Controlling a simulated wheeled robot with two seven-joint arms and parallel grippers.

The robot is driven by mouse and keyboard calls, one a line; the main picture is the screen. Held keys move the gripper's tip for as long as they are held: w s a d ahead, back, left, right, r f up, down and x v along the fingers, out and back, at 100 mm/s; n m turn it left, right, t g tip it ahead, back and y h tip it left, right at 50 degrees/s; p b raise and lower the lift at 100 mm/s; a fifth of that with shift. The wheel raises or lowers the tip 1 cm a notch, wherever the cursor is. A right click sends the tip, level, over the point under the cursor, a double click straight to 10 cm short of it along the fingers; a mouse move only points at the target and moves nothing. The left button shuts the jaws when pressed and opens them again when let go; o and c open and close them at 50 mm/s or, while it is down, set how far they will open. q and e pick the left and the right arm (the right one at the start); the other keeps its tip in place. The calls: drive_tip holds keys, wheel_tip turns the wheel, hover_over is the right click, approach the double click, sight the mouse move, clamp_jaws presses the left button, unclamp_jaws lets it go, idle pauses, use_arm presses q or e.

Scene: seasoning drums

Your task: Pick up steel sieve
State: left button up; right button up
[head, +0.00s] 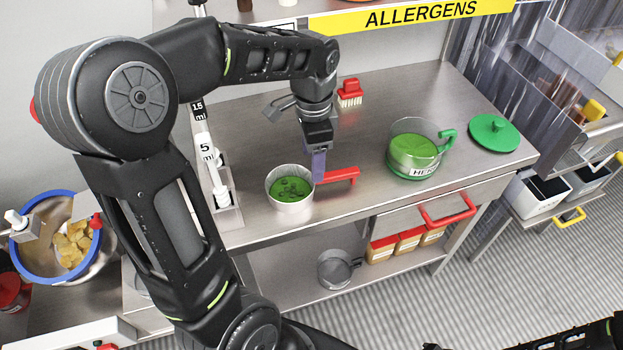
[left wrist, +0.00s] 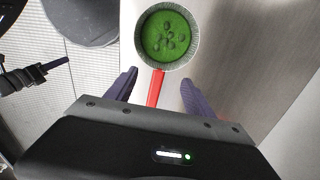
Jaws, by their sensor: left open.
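The steel sieve (head: 290,204) is a round metal bowl with a red handle (head: 341,176) on the steel table; green herbs fill it. In the left wrist view the sieve (left wrist: 167,66) is at the top, its red handle (left wrist: 155,88) pointing toward my gripper. My left gripper (head: 319,168) is at the handle beside the bowl. In the left wrist view its open fingers (left wrist: 159,84) stand on either side of the handle; contact is not visible. A dark part, probably my right gripper (left wrist: 38,76), shows at the left edge of that view; its jaws are unclear.
A glass jug (head: 414,160) of herbs and a green lid (head: 494,132) stand to the right. A red brush (head: 350,93) is behind. A measuring-spoon stand (head: 217,190) is close on the left. A grey pan-like vessel (head: 334,270) is on the lower shelf.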

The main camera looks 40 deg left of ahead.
use_arm(q)
drive_tip(key=shift+w+f, duration=0.1)
drive_tip(key=shift+f, duration=1.25)
drive_tip(key=shift+f, duration=0.1)
wheel_tip(320, 180, down, 5)
drive_tip(key=shift+f+p, duration=0.1)
drive_tip(key=shift+p, duration=0.6)
drive_tip(key=shift+c, duration=0.4)
clamp_jaws()
